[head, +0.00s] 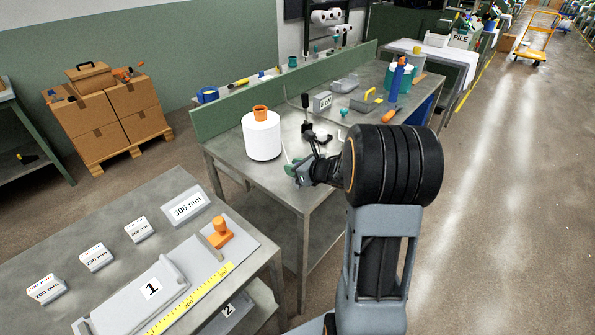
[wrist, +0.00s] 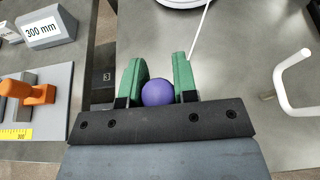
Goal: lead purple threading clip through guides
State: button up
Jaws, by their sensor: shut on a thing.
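My gripper (wrist: 160,76) has two green fingers shut on the purple threading clip (wrist: 158,93), which shows as a round purple ball between them. In the head view my gripper (head: 294,169) is over the near edge of the grey table, right of and nearer than the white yarn cone (head: 262,138). The clip cannot be made out there. A thin white thread (wrist: 203,32) runs from the cone's base down to behind the right finger. A white bent-rod guide (wrist: 294,82) stands right of the gripper in the wrist view, apart from the clip.
A black stand (head: 306,118) and a white label block (head: 322,101) stand beyond my gripper. The near bench holds a 300 mm block (head: 184,207) and an orange-knobbed gauge (head: 219,234). A gap separates the two tables.

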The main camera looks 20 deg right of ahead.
jog(key=shift+r, duration=0.1)
jog(key=shift+r, duration=0.55)
notch_tip(320, 180, up, 2)
jog(key=shift+d+r, duration=0.15)
jog(key=shift+r, duration=0.05)
jog(key=s+d+r, duration=0.7)
jog(key=d+r, duration=0.2)
jog(key=d, duration=0.2)
jog(key=shift+s+d+r, duration=0.2)
jog(key=shift+s, duration=0.15)
